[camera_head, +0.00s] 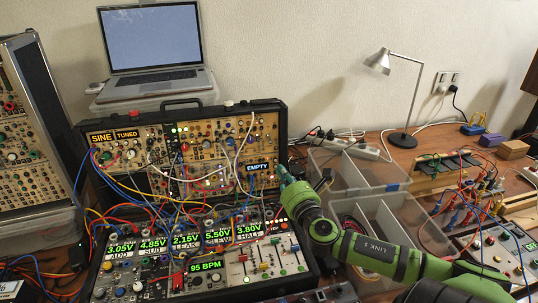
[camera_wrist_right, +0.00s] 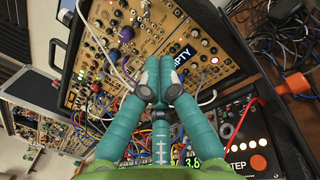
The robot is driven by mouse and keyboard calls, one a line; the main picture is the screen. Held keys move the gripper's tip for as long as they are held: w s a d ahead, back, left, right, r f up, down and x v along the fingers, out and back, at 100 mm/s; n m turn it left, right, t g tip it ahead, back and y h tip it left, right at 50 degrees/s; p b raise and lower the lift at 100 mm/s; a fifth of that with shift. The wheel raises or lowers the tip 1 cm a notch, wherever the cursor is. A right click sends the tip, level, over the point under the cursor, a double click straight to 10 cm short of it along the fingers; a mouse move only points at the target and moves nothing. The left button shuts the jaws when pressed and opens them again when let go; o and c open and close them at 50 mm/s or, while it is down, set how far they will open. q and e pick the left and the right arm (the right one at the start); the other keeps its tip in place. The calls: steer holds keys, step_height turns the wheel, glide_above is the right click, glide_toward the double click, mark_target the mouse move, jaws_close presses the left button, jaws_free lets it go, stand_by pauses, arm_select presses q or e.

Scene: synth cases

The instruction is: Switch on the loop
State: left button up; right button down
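A modular synth case (camera_head: 282,130) stands open on the table, with a rear panel of patched modules and a lower sloping panel. A small display reading "EMPTY" (camera_head: 257,168) is at the right of the rear panel; its end letters show in the right wrist view (camera_wrist_right: 181,54). A round white lit spot (camera_wrist_right: 214,60) is beside it there. My left gripper is not in view.
Coloured patch cables (camera_head: 150,205) cross the case. A dark "STEP" panel (camera_wrist_right: 245,150) lies right of the fingers. A laptop (camera_head: 155,45) stands behind. Divided clear trays (camera_head: 350,170), a lamp (camera_head: 402,139) and a box reading "OFF" (camera_head: 529,246) are to the right.

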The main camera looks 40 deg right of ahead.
mark_target(266, 145)
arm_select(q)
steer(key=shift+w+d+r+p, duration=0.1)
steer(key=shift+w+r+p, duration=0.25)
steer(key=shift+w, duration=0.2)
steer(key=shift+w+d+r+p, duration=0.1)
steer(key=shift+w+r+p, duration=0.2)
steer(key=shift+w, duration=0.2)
arm_select(e)
steer(key=x, duration=0.9)
steer(key=shift+w+d, duration=0.1)
steer(key=shift+w, duration=0.3)
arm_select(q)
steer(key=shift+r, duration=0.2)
arm_select(e)
steer(key=shift+r, duration=0.1)
